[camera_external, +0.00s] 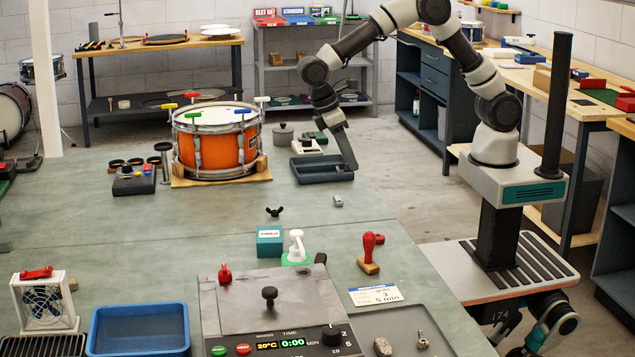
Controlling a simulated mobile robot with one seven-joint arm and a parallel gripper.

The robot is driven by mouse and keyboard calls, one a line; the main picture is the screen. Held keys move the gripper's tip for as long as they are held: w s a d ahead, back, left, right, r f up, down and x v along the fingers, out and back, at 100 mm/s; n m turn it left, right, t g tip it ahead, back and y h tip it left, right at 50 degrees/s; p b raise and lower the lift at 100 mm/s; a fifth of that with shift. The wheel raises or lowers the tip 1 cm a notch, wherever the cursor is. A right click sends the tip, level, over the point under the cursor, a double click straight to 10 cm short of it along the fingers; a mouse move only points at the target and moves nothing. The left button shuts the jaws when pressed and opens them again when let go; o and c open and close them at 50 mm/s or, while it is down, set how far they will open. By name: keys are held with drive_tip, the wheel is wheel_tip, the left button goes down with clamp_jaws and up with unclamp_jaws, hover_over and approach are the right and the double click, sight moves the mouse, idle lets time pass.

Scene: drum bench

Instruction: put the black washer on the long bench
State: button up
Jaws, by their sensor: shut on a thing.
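My gripper (347,158) points down at the right end of a dark shallow tray (308,178), behind the middle of the large grey-green bench (230,220). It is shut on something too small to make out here. I cannot pick out the black washer for certain; it may be hidden between the fingers. The large bench runs from the back to the front of the view. Another long worktop (545,85) runs along the right wall. I cannot tell from the picture which one is called the long bench.
An orange drum (217,145) stands left of the tray. A lidded pot (283,134) is behind the tray. The bench middle is mostly clear.

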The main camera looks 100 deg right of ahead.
drive_tip(key=r+p, duration=0.1)
drive_tip(key=p, duration=0.2)
drive_tip(key=s+r+p, duration=0.1)
drive_tip(key=r+p, duration=0.1)
drive_tip(key=p, duration=0.1)
drive_tip(key=shift+r, duration=0.25)
drive_tip(key=shift+s+r+p, duration=0.15)
drive_tip(key=shift+r+p, duration=0.1)
drive_tip(key=shift+p, duration=0.75)
drive_tip(key=shift+s+p, duration=0.3)
drive_tip(key=shift+p, duration=0.7)
drive_tip(key=shift+f, duration=0.15)
drive_tip(key=w+a+f+n+t+h+b, duration=0.1)
drive_tip(key=w+a+n+t+b, duration=0.1)
drive_tip(key=a+n+b, duration=0.3)
drive_tip(key=w+a+f+n+t+h+b, duration=0.1)
drive_tip(key=w+a+n+b, duration=0.4)
drive_tip(key=a+n, duration=0.5)
drive_tip(key=w+a+f+n+t+h+b, duration=0.1)
drive_tip(key=w+a+f+n+t+b, duration=0.1)
drive_tip(key=w+a+n+t+b, duration=0.2)
drive_tip(key=a+n+t+b, duration=0.1)
drive_tip(key=a+n, duration=0.2)
drive_tip(key=n, duration=0.5)
drive_tip(key=shift+a+f, duration=0.15)
drive_tip(key=shift+f, duration=0.2)
